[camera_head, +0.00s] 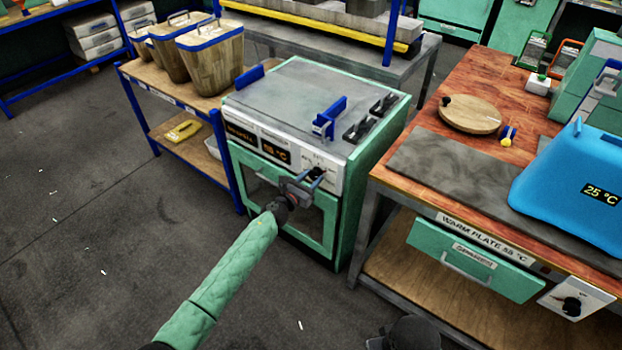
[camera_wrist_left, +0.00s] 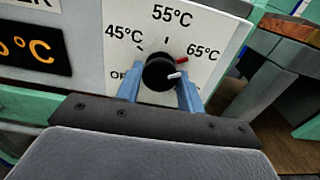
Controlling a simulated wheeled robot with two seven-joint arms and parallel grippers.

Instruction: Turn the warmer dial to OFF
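The warmer dial is a round black knob (camera_wrist_left: 160,73) on a white panel marked OFF, 45, 55 and 65 °C. A white mark and a red mark show on its right side, below and near 65 °C. In the head view the warmer (camera_head: 300,100) is a green-framed box with a grey top, and the dial (camera_head: 316,174) is on its front. My left gripper (camera_head: 303,184) is at the dial. In the left wrist view its two blue fingers (camera_wrist_left: 160,92) sit close on either side of the knob, partly closed around it.
A wooden bench (camera_head: 480,65) with a grey plate, a round board and a blue bin (camera_head: 575,185) stands at the right. A second black knob (camera_head: 571,306) is on the bench's lower front. Shelves with wooden buckets (camera_head: 212,60) stand left. The floor in front is clear.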

